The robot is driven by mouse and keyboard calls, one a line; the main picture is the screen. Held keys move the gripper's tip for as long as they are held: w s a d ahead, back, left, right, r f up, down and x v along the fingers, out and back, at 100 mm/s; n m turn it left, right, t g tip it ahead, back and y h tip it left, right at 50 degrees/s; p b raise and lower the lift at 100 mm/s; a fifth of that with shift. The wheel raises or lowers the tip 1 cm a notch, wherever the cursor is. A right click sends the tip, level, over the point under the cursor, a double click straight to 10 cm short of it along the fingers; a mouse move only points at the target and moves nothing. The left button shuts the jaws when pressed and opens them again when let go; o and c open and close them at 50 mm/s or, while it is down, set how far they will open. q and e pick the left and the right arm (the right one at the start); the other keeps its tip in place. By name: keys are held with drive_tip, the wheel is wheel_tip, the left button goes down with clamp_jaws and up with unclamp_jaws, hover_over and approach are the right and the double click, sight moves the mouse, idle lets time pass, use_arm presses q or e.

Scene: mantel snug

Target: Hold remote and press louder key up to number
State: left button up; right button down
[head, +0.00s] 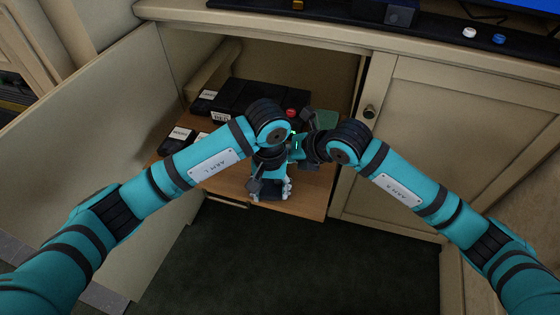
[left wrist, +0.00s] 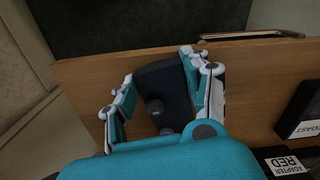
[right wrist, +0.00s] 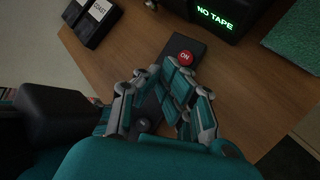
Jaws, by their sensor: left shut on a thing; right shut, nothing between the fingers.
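The dark remote (left wrist: 158,82) with round grey keys sits between the fingers of my left gripper (left wrist: 160,70), which is shut on it above the wooden shelf. In the head view my left gripper (head: 272,188) is low at the shelf's front. My right gripper (head: 298,150) is close beside it, shut and empty. In the right wrist view its fingertips (right wrist: 163,74) are close together over a dark slab with a red ON button (right wrist: 185,57). I cannot tell whether they touch it. A device display (right wrist: 215,18) reads NO TAPE in green.
The wooden shelf (head: 305,199) sticks out of an open cabinet. Labelled black boxes (head: 180,137) lie at its left and a black device (head: 240,95) at its back. A green item (head: 326,119) is at the right. A closed door (head: 440,130) stands right; carpet below is clear.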

drive_tip(key=shift+r, duration=0.7)
drive_tip(key=shift+r, duration=2.55)
use_arm(q)
drive_tip(key=o, duration=1.3)
